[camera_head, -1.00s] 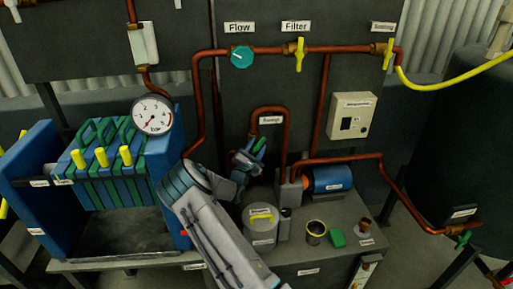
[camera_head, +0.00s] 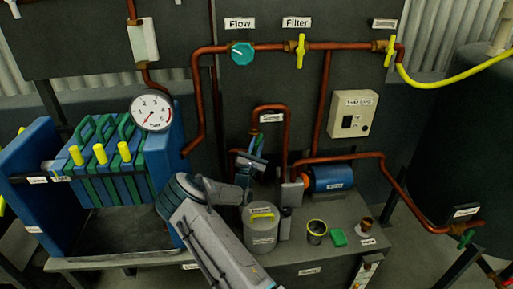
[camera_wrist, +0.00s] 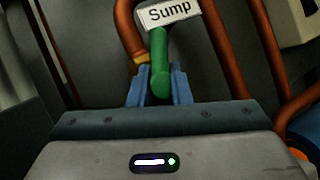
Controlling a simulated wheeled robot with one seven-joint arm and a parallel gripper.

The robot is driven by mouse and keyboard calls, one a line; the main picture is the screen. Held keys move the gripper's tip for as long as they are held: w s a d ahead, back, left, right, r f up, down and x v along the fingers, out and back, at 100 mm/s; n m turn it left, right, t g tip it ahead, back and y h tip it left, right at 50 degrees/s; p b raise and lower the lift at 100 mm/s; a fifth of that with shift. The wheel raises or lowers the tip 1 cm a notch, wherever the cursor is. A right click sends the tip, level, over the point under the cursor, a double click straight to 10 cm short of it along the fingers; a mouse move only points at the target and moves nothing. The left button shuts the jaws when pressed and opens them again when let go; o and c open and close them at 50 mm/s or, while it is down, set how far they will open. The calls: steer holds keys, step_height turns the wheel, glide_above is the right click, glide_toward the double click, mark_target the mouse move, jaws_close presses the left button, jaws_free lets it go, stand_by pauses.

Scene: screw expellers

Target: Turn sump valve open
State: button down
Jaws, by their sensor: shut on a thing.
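The sump valve has a green handle, seen in the wrist view (camera_wrist: 160,68) below the white "Sump" label (camera_wrist: 170,12) and beside a copper pipe (camera_wrist: 128,30). My gripper (camera_wrist: 160,92) has its two blue fingers on either side of the handle's lower end, shut on it. In the head view my gripper (camera_head: 254,150) is at the short copper pipe loop under the label (camera_head: 271,118). Only a small bit of green shows there, and the valve body is mostly hidden by my gripper.
A lidded grey pot (camera_head: 261,232) stands just below my gripper on the bench. A blue motor (camera_head: 329,178) is to the right. The blue-and-green filter press (camera_head: 110,172) with a gauge (camera_head: 151,110) is at the left. Copper pipes run around the valve.

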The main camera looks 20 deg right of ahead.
steer(key=shift+f+n+t+y, duration=0.1)
steer(key=shift+n+t+y, duration=0.75)
steer(key=shift+n, duration=0.7)
steer(key=shift+n+t+y, duration=0.55)
steer(key=shift+n+t, duration=0.5)
steer(key=shift+n, duration=0.8)
steer(key=c, duration=1.4)
jaws_free()
steer(key=shift+o, duration=0.2)
